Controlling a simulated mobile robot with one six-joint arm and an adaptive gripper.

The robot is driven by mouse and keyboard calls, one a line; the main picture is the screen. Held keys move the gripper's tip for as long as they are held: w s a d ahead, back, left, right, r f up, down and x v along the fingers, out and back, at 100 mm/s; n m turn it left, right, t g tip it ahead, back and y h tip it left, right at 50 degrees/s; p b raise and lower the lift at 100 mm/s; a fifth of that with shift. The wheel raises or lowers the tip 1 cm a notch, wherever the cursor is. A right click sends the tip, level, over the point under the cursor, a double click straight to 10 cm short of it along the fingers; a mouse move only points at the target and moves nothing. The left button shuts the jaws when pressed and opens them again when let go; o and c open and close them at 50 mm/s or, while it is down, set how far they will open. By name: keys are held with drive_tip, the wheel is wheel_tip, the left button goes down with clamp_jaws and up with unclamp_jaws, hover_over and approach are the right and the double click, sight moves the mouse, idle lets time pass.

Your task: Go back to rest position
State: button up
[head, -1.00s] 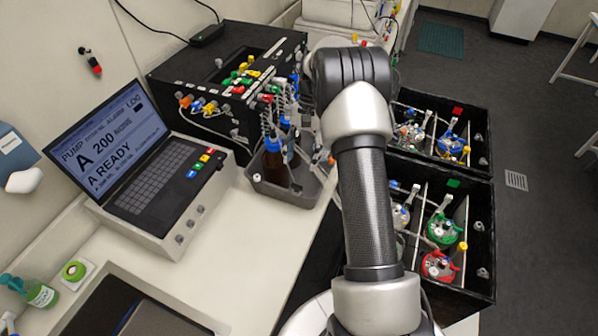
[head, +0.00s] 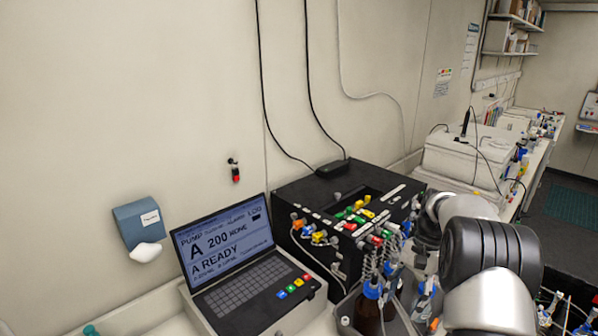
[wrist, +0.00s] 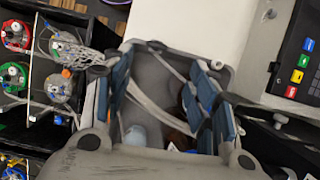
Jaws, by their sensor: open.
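My gripper (wrist: 165,95) is open in the wrist view, its two blue-padded fingers apart with nothing held between them. Beyond the fingers is a grey tray (wrist: 215,70) with tubing and a dark bottle, partly hidden by the right finger. In the head view, my arm (head: 490,255) fills the lower right, beside the black pump box (head: 300,205). My fingers cannot be made out there. Brown bottles with blue caps (head: 370,305) stand in front of the box, at the lower edge.
An open laptop-like pump console (head: 235,265) reads "A READY". Bioreactor vessels with green and red lids (wrist: 14,35) sit in black compartments left in the wrist view. Loose tubes (wrist: 75,55) run close to the left finger. The wall above the bench is mostly clear.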

drive_tip(key=s+a+r+n+t+h+b, duration=0.4)
drive_tip(key=s+a+r+b, duration=0.3)
drive_tip(key=s+a+r, duration=0.5)
drive_tip(key=s+a+f+n+t+b, duration=0.1)
drive_tip(key=s+a+f+n+b, duration=0.1)
drive_tip(key=s, duration=0.6)
drive_tip(key=s+a+f+n+t+b, duration=0.2)
drive_tip(key=s+f, duration=0.3)
drive_tip(key=s, duration=0.4)
drive_tip(key=shift+a+f+n+y+b, duration=0.35)
drive_tip(key=shift+a+n+y, duration=0.05)
drive_tip(key=shift+a+n, duration=0.45)
